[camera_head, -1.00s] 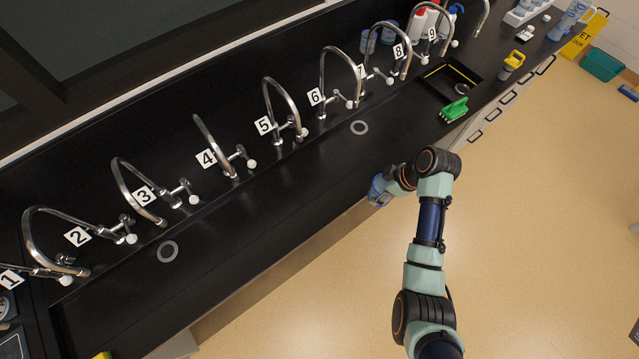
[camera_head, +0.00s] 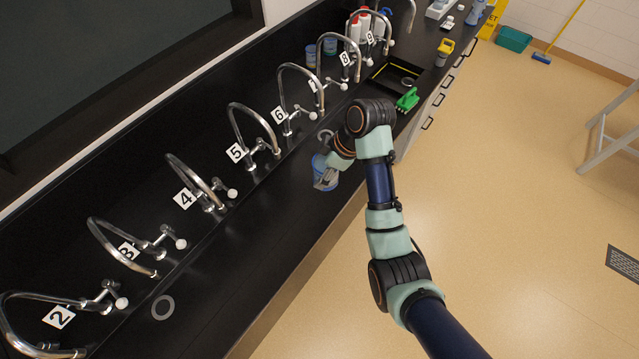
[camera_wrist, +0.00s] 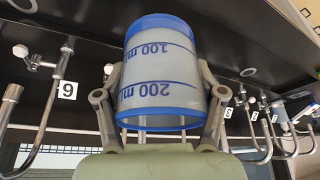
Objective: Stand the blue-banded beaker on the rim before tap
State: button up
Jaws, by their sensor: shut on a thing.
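My gripper (camera_head: 325,180) is shut on the blue-banded beaker (camera_head: 320,166), above the black counter's trough in front of taps 5 and 6. In the wrist view, the beaker (camera_wrist: 162,72) is a pale cylinder with blue bands at both ends and 100 ml and 200 ml marks that read upside down. Finger pads press on its two sides. Curved metal taps stand along the back, including tap 4 (camera_head: 190,178), tap 5 (camera_head: 252,135) and tap 6 (camera_head: 298,95). I cannot tell which tap is meant.
A grey ring (camera_head: 162,307) lies in the trough near tap 3; another ring (camera_head: 325,136) shows just behind my wrist. The trough before tap 4 is clear.

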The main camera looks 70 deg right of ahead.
notch_tip(320, 180, down, 18)
jog(key=shift+r+b, duration=0.15)
jog(key=shift+b, duration=0.55)
jog(key=o, duration=1.5)
jog(key=p+v, duration=0.1)
jog(key=v, duration=1.1)
jog(key=shift+p, duration=0.35)
